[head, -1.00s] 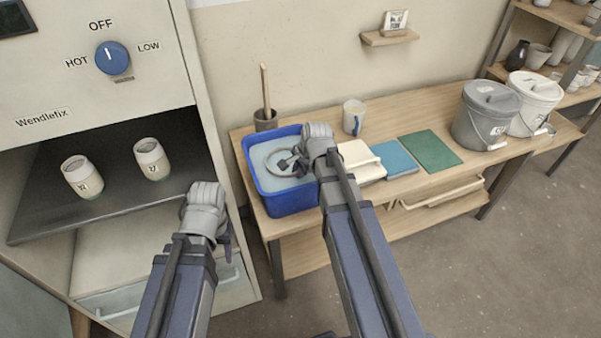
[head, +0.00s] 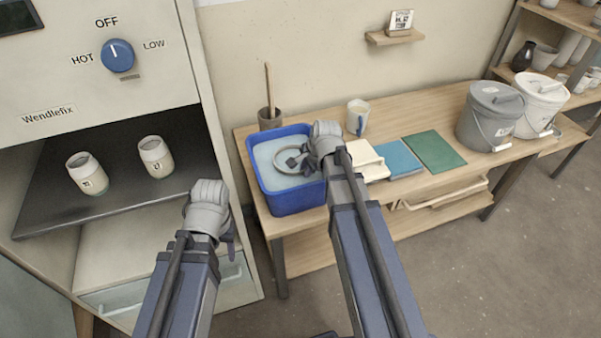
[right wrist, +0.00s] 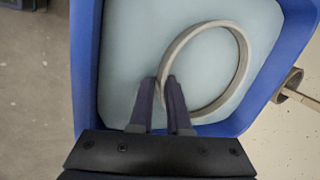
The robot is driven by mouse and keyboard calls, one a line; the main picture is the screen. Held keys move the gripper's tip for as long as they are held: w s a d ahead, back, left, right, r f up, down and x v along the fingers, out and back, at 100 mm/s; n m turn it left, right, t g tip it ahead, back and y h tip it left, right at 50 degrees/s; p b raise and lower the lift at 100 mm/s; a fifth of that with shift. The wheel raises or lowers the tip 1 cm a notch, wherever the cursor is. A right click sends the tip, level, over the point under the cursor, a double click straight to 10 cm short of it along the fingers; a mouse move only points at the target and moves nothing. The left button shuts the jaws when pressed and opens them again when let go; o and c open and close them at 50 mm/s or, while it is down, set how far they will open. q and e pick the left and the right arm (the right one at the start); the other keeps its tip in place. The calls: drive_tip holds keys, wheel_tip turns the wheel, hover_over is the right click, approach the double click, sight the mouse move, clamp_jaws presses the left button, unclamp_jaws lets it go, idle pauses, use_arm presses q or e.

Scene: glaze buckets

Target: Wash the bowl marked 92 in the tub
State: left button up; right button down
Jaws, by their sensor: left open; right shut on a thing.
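The blue tub (head: 291,200) stands on the left end of the wooden table and holds pale water. The bowl (head: 281,168) sits in the water; only its round rim shows, also in the right wrist view (right wrist: 242,62). No number on it can be seen. My right gripper (head: 294,163) reaches into the tub and is shut on the left side of the bowl's rim in the right wrist view (right wrist: 167,85). My left gripper (head: 226,240) is open and empty in front of the kiln-like cabinet; its fingers are mostly hidden by the wrist.
Two marked cups (head: 87,173) stand on the dark shelf at left, under a HOT/OFF/LOW dial (head: 119,55). A pot with a stick (head: 270,117), a mug (head: 357,116), a blue board (head: 398,159), a green board (head: 434,152), a grey bucket (head: 489,117) and a white bucket (head: 540,104) share the table.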

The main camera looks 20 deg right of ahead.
drive_tip(key=shift+a, duration=0.1)
idle(0.3)
drive_tip(key=shift+a, duration=1.05)
drive_tip(key=shift+d, duration=1.25)
wheel_tip(320, 180, up, 7)
drive_tip(key=p, duration=0.6)
drive_tip(key=shift+f+p, duration=0.2)
drive_tip(key=shift+p, duration=0.1)
drive_tip(key=shift+r, duration=0.1)
idle(1.1)
